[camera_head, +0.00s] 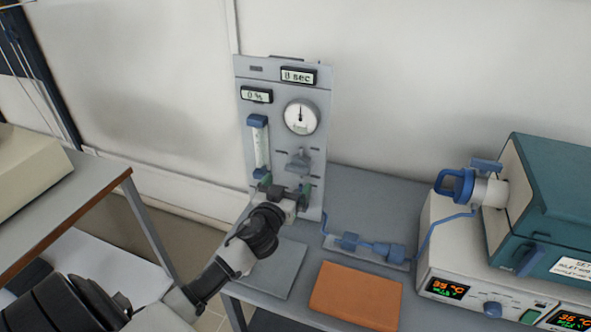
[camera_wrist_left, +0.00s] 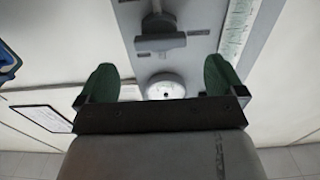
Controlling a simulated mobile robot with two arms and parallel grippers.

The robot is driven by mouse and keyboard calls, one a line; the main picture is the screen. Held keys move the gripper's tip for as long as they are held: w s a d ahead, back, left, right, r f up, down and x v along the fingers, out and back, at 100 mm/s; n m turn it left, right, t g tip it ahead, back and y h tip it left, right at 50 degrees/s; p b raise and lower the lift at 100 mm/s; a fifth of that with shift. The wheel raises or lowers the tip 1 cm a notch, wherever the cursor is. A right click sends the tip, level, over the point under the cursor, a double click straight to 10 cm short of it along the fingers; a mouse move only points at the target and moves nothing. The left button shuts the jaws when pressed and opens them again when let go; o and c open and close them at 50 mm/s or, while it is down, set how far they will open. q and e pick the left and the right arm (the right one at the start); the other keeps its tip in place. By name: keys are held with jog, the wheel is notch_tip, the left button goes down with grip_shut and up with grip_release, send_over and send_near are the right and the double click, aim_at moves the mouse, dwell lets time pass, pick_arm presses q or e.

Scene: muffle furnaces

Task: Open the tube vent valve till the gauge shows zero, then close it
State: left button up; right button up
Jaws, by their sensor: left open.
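A grey gas panel (camera_head: 280,85) stands upright at the back of the bench. It carries a round white gauge (camera_head: 301,117), its dark needle pointing roughly up; the scale is too small to read. Below the gauge is a grey T-shaped valve handle (camera_head: 298,160); it also shows in the left wrist view (camera_wrist_left: 160,43). No label tells whether this is the tube vent valve. My left gripper (camera_head: 285,190) is open in front of the lower panel, below that handle, and hides part of the panel. Its green fingertips (camera_wrist_left: 160,82) have nothing between them; the gauge (camera_wrist_left: 165,88) shows beyond. My right gripper is out of view.
The panel has displays reading "8 sec" (camera_head: 298,76) and "0 %" (camera_head: 257,95) and a flow tube (camera_head: 258,147). A blue fitting (camera_head: 370,248) on blue tubing, an orange mat (camera_head: 356,296) and a teal furnace (camera_head: 555,190) are to the right.

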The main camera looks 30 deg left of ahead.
aim_at(296, 172)
pick_arm(q)
jog(key=x, duration=0.6)
jog(key=shift+w+a+p, duration=0.1)
jog(key=shift+w+p, duration=0.05)
jog(key=shift+p, duration=0.2)
jog(key=c, duration=0.9)
